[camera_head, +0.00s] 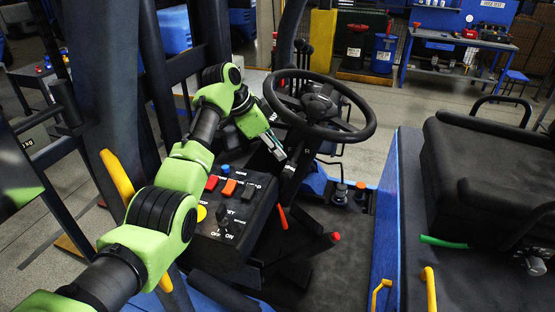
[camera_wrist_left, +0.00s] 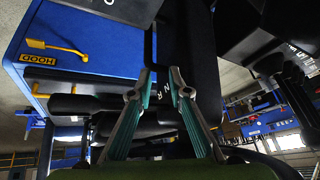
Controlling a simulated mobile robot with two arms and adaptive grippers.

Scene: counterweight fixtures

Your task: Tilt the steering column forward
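The black steering wheel (camera_head: 320,104) sits on top of the dark steering column (camera_head: 296,170), which stands between the control box and the seat. The column carries white letters, an R among them. It also shows as a dark upright panel in the left wrist view (camera_wrist_left: 190,45). My left gripper (camera_head: 281,155) is below the wheel rim, close beside the column. In the wrist view its teal-padded fingers (camera_wrist_left: 161,73) are apart, with the column just beyond the tips. Contact cannot be told. A tilt lever cannot be made out clearly. My right gripper is out of view.
A black control box (camera_head: 237,215) with red, blue and yellow buttons stands left of the column. The black seat (camera_head: 485,165) is at the right. Pedals (camera_head: 341,193) are on the floor. A blue workbench (camera_head: 450,55) is far behind.

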